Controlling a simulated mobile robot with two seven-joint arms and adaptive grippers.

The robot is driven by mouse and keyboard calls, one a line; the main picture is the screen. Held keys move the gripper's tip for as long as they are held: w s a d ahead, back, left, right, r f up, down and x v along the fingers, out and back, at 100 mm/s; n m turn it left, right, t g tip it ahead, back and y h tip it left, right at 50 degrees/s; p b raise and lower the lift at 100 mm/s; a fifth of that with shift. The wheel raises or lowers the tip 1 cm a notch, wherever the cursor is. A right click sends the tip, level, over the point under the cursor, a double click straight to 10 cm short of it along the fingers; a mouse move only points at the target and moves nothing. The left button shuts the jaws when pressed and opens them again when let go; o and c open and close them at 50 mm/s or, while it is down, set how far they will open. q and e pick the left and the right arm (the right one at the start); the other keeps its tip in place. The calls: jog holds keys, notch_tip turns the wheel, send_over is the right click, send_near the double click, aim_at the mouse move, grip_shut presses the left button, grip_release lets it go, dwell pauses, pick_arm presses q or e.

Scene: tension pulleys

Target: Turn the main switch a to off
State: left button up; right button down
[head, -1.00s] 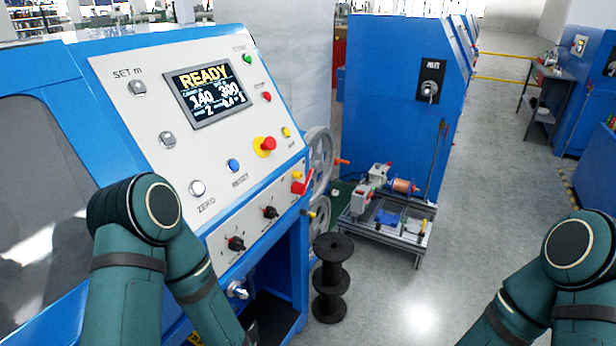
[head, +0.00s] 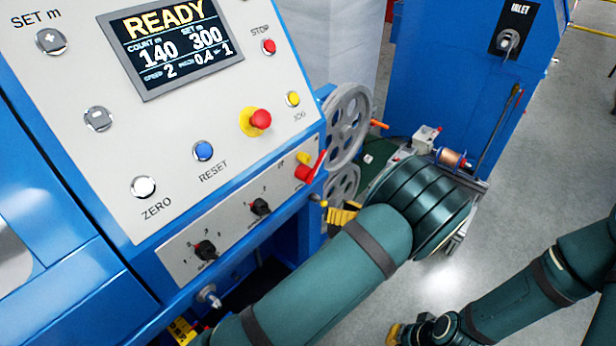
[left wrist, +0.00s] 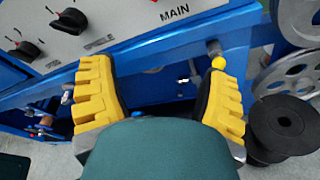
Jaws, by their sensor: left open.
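The main switch (head: 310,168), a red handle with a yellow part, sits at the right end of the lower panel of the blue machine. Its handle points up and to the right. In the left wrist view the MAIN label (left wrist: 174,12) shows at the top, and the switch is mostly out of frame. My left gripper (head: 343,214) is just below and right of the switch, partly hidden by my own arm. Its yellow fingers stand wide apart and empty in the left wrist view (left wrist: 160,75). My right gripper (head: 395,334) shows only a yellow bit at the bottom edge.
A small yellow ball knob (left wrist: 219,62) is close to the right fingertip in the left wrist view. Grey wheels (head: 348,125) and a black spool (left wrist: 284,125) stand beside the machine. Two black knobs (head: 205,250) (head: 260,206) are left of the switch. The display (head: 170,42) reads READY.

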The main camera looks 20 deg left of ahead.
aim_at(307, 174)
pick_arm(q)
notch_tip(307, 174, up, 5)
jog(key=w+d+m+t+y, duration=0.1)
jog(key=w+d+t+y, duration=0.1)
jog(key=d, duration=0.1)
jog(key=x, duration=0.4)
jog(key=b+x, duration=0.1)
jog(key=x, duration=0.9)
jog(key=shift+s+f, duration=0.25)
jog(key=shift+s, duration=0.05)
grip_shut()
